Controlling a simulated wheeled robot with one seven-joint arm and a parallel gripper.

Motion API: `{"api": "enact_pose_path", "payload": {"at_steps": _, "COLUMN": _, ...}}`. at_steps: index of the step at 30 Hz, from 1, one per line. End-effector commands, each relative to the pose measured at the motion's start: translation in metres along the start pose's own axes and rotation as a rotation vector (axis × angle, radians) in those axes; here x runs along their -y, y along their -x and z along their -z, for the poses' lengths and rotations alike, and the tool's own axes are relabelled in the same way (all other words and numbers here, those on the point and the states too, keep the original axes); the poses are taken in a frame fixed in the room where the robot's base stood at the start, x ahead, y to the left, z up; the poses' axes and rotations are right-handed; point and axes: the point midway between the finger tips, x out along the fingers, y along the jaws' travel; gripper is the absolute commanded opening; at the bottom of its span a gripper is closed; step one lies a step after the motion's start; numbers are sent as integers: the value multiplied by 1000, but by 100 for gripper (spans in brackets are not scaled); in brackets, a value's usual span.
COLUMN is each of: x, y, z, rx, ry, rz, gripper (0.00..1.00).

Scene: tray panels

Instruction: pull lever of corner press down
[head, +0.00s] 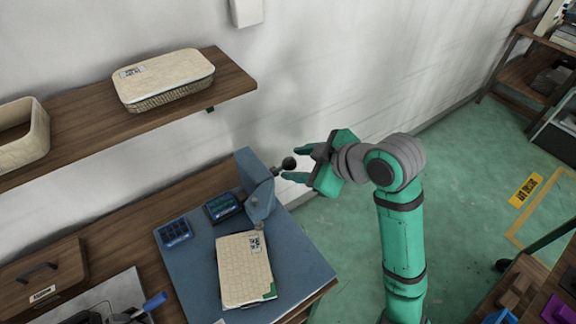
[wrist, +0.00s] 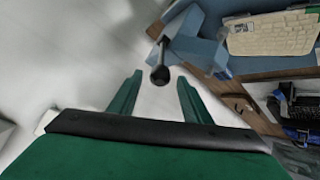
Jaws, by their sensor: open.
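The corner press (head: 259,190) is a blue-grey angled bracket at the back right corner of a blue board. Its lever sticks out toward the wall side and ends in a round black knob (head: 289,163). The lever points up and outward from the press. My gripper (head: 291,164) is open, at the right of the press, with its fingers pointing left at the knob. In the wrist view the knob (wrist: 160,75) appears between my two green fingertips (wrist: 159,79), with gaps on both sides. I cannot tell how deep it sits between them.
A wooden shelf (head: 80,130) with a lidded basket (head: 163,78) hangs above at left. The wall is close behind; open floor lies right of the bench.

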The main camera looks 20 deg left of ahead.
Motion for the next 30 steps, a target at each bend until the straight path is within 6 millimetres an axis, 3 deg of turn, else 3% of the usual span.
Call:
{"api": "enact_pose_path", "payload": {"at_steps": 7, "x": 2, "y": -8, "z": -5, "rx": 38, "ry": 8, "rz": 20, "gripper": 44}}
{"api": "enact_pose_path", "payload": {"at_steps": 21, "x": 3, "y": -84, "z": -8, "rx": 37, "ry": 7, "rz": 18, "gripper": 44}}
{"api": "enact_pose_path", "payload": {"at_steps": 30, "x": 3, "y": -105, "z": -8, "rx": 36, "ry": 8, "rz": 16, "gripper": 44}}
